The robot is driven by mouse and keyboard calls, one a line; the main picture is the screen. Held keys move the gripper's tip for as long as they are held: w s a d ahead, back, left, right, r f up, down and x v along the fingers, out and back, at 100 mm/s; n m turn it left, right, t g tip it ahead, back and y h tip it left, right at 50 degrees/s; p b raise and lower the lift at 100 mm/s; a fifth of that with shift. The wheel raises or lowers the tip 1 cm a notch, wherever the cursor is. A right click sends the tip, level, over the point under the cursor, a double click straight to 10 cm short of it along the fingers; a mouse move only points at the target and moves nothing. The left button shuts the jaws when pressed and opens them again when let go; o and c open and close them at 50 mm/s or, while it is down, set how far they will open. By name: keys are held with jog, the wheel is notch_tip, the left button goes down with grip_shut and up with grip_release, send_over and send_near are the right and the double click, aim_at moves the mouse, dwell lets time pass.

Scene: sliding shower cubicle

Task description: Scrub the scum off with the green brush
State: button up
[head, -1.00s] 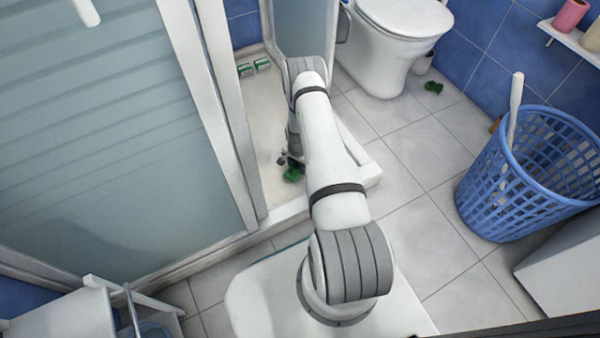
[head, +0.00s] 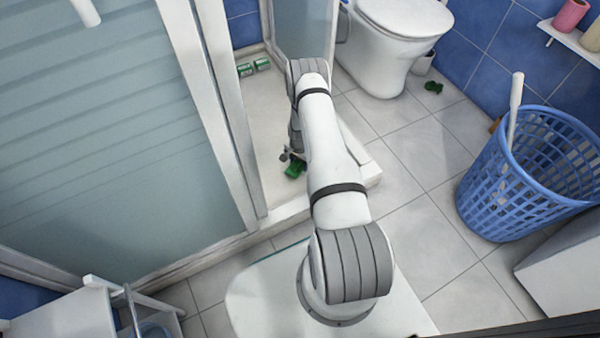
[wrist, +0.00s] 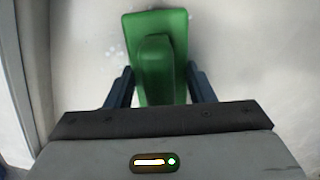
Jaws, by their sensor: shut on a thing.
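The green brush (head: 295,170) is in my gripper (head: 291,156), low over the shower tray near its front right corner. In the wrist view the brush (wrist: 156,60) lies between the two dark fingers of my gripper (wrist: 161,85), its block pointing away from me. The brush looks to be at or close to the pale tray floor (wrist: 240,60); I cannot tell whether it touches. Faint whitish specks (wrist: 116,50) show on the floor beside the brush, possibly scum. The floor under the brush is hidden.
A glass panel and white frame (head: 215,110) stand left of my arm. Two green-and-white items (head: 254,68) lie at the tray's back. A raised sill (head: 370,172) edges the tray. The toilet (head: 392,50), another green object (head: 433,87) and a blue basket (head: 520,180) are to the right.

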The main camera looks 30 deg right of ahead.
jog(key=shift+s+d, duration=0.25)
jog(key=shift+s, duration=1)
jog(key=shift+s+d, duration=0.1)
jog(key=shift+s, duration=0.8)
jog(key=shift+s+d, duration=0.9)
jog(key=shift+s, duration=0.25)
